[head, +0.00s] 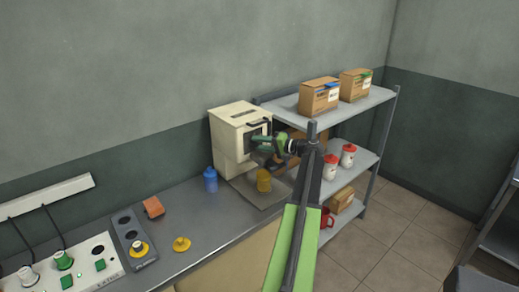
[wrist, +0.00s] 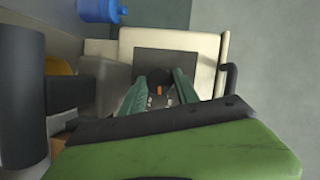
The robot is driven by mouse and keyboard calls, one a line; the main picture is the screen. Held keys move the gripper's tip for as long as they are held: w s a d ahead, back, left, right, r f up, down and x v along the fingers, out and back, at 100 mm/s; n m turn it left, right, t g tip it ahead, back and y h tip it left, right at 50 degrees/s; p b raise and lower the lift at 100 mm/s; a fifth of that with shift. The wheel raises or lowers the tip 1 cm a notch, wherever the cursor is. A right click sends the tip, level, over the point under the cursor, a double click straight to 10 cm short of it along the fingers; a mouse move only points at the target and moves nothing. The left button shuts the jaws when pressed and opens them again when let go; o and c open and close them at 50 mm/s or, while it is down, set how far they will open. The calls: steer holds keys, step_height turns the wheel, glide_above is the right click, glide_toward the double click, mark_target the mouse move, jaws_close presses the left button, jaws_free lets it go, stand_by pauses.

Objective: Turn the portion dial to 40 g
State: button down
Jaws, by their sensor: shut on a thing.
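The cream machine (head: 230,120) stands at the back end of the counter, with a dark front panel (wrist: 180,58) that shows in the wrist view. My gripper (head: 264,141) is at this panel. In the wrist view its two green fingers (wrist: 158,88) are closed in on a small dark round knob, the portion dial (wrist: 158,75). An orange mark shows just below the knob. The dial's scale and pointer cannot be read. In the head view my gripper hides the dial.
A yellow cup (head: 263,181) stands below my gripper at the machine. A blue bottle (head: 210,180) is at its left. The shelf rack (head: 367,103) with boxes and white jars stands close on the right. Control panels (head: 87,272) are at the near left.

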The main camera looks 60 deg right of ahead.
steer(key=shift+w+f+m+t+b, duration=0.1)
steer(key=shift+m+t+b, duration=0.4)
steer(key=shift+m+b, duration=0.55)
steer(key=shift+m, duration=0.35)
steer(key=c, duration=0.9)
jaws_free()
steer(key=shift+y, duration=0.4)
steer(key=s+d+r+p, duration=0.1)
steer(key=s, duration=1.6)
steer(key=shift+s+d, duration=0.2)
